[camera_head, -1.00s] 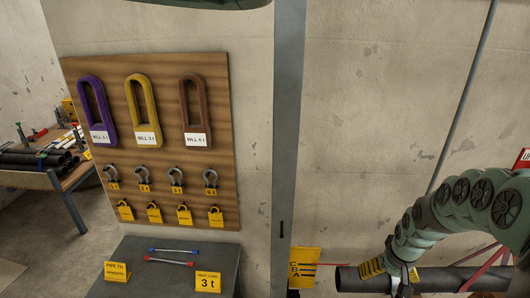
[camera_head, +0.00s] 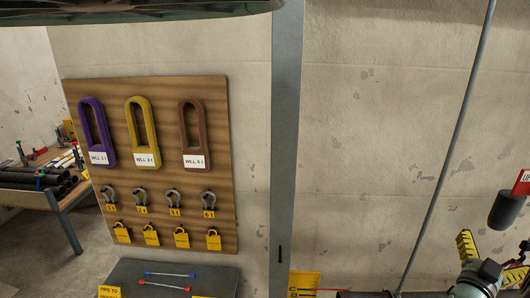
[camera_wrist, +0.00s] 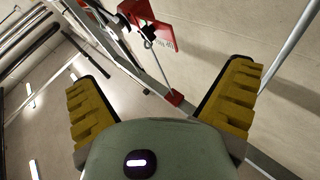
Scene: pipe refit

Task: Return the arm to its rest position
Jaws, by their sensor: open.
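My gripper (camera_head: 492,256) is at the lower right in the head view, with its yellow-padded fingers spread apart. In the wrist view, my gripper (camera_wrist: 160,78) shows one yellow finger at each side and nothing between them within grip. Behind the fingers are a bare wall and a red bracket (camera_wrist: 150,15) with a thin rod. A dark pipe (camera_head: 370,294) shows only as a strip along the bottom edge of the head view. My gripper is above and to the right of that visible strip. Most of my arm is out of the head view.
A wooden board (camera_head: 225,180) holds purple, yellow and brown slings, with shackles and yellow tags below. A dark table (camera_head: 215,276) carries two thin rods. A dark cylinder (camera_head: 507,208) is close above my gripper. A grey post (camera_head: 286,150) divides the wall; the wall's middle is clear.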

